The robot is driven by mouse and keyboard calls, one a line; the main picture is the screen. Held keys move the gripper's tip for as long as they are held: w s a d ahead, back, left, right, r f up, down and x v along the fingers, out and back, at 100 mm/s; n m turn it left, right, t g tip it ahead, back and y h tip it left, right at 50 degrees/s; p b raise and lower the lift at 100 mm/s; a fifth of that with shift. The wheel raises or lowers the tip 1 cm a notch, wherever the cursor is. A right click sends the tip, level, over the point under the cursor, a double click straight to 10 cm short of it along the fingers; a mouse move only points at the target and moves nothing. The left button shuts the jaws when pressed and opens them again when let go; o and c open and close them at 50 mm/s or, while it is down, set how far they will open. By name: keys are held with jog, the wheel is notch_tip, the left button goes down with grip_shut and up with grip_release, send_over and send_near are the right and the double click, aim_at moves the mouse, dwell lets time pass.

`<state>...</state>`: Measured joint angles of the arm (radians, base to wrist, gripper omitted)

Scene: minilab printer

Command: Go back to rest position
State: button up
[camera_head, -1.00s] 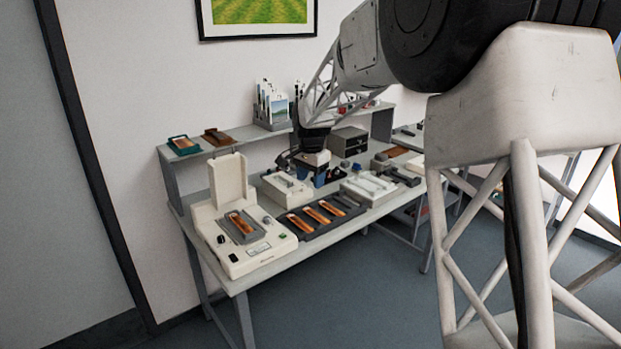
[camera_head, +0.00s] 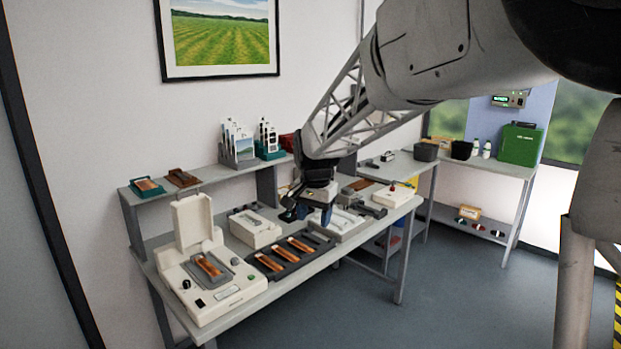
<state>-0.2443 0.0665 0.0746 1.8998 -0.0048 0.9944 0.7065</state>
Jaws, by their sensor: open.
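A white machine with a raised lid (camera_head: 195,225) stands at the left end, with an orange-brown strip in its holder (camera_head: 208,268). The dark tray holds several such strips. A raised shelf (camera_head: 215,176) runs behind. A second bench (camera_head: 500,166) bears a green box (camera_head: 519,145).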

jog(key=s+d+r+n, duration=0.1)
jog(key=s+d, duration=0.5)
jog(key=s, duration=0.4)
jog(key=s+d+r+n, duration=0.1)
jog(key=s+d, duration=0.5)
jog(key=s, duration=0.5)
jog(key=s+d+f+n, duration=0.1)
jog(key=s+d+f, duration=0.1)
jog(key=s, duration=0.7)
jog(key=s+d+f+n+t, duration=0.1)
jog(key=s+d+f+n, duration=0.1)
jog(key=s, duration=0.8)
jog(key=shift+d+f, duration=0.7)
jog(key=shift+d, duration=0.1)
